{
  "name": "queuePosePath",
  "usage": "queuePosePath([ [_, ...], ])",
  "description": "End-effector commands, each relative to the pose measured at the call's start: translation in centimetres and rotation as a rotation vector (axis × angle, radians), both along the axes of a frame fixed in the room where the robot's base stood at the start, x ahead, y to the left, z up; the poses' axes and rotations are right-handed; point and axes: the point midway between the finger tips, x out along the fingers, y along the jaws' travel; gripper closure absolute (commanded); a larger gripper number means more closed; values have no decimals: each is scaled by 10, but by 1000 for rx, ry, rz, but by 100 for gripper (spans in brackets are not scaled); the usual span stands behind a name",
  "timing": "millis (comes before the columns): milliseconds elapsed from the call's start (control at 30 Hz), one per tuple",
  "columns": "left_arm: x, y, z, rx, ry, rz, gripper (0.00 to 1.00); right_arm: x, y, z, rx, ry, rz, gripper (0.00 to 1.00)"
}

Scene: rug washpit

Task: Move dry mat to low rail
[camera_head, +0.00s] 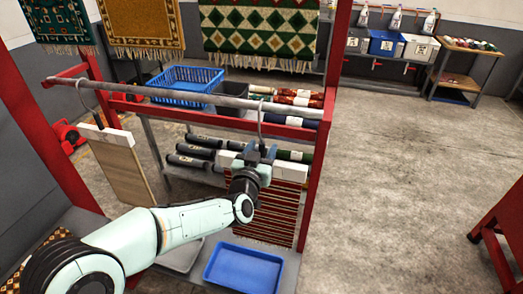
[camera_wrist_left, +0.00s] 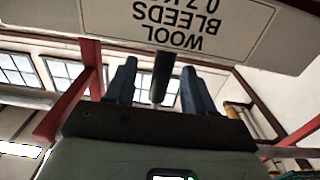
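My left gripper (camera_head: 262,154) is at this hanger's stem, just above the bar. In the left wrist view, its two fingers (camera_wrist_left: 159,85) stand apart on either side of a dark stem (camera_wrist_left: 160,76), with gaps showing. A plain beige mat (camera_head: 125,172) hangs from another hook at the rail's left end. I cannot tell which mat is the dry one. My right gripper is out of view.
Red posts (camera_head: 318,150) and a red crossbar (camera_head: 215,117) frame the rail. A blue tray (camera_head: 243,270) lies below the striped mat. Behind are rolled rugs (camera_head: 195,162) and a blue basket (camera_head: 187,82). The wrist view shows a label reading "WOOL BLEEDS" (camera_wrist_left: 190,22).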

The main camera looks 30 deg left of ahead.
Motion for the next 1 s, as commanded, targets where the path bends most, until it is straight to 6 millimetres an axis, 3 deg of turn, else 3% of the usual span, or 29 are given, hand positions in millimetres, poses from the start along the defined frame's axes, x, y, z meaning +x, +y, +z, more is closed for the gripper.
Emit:
queuePosePath([
  [267, -6, -2, -2, -1, 4, -1, 46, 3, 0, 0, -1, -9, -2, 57],
  [700, -96, -23, 0, 0, -1, 0, 46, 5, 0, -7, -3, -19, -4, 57],
  [1000, -129, -31, 0, 0, 0, 0, 46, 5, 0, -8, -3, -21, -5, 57],
])
